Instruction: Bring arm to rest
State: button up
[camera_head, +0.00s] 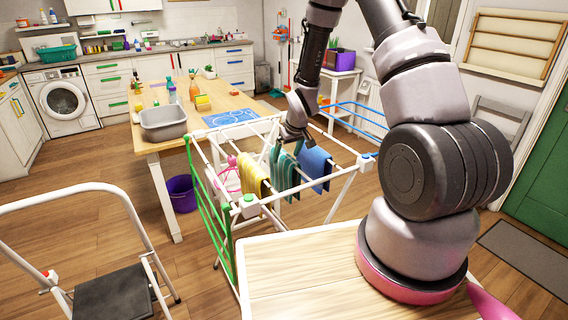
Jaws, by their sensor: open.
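My arm rises from its base at the right and bends over to the drying rack (249,208) in the middle. My gripper (290,138) is above the rack, close to the hanging cloths, with its fingers pointing down. Its fingers are small and dark here, but it appears open. A teal cloth (285,170) hangs just below it. I cannot tell whether the fingers touch the cloth. A yellow cloth (253,175) hangs to the left and a blue cloth (315,163) to the right.
A wooden table (150,130) holding a grey basin (163,122) stands behind the rack. A step stool (112,292) is at the front left. A purple bucket (181,193) sits on the floor. A white trolley (342,85) stands at the back right. Open floor lies at left.

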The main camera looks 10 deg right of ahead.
jog(key=v, duration=0.3)
jog(key=shift+r, duration=0.15)
jog(key=s+d+r+m+t, duration=0.1)
jog(key=s+d+r+m, duration=0.15)
jog(key=r, duration=0.85)
jog(key=s+d+r+m, duration=0.15)
jog(key=s+r, duration=0.25)
jog(key=r, duration=0.8)
jog(key=s+r+m+t, duration=0.1)
jog(key=s+r+m, duration=0.1)
jog(key=s+r, duration=0.5)
jog(key=s+r+m+t, duration=0.1)
jog(key=s+r, duration=0.6)
jog(key=s, duration=0.7)
jog(key=shift+d+r+m+y, duration=0.3)
jog(key=shift+d+m, duration=0.1)
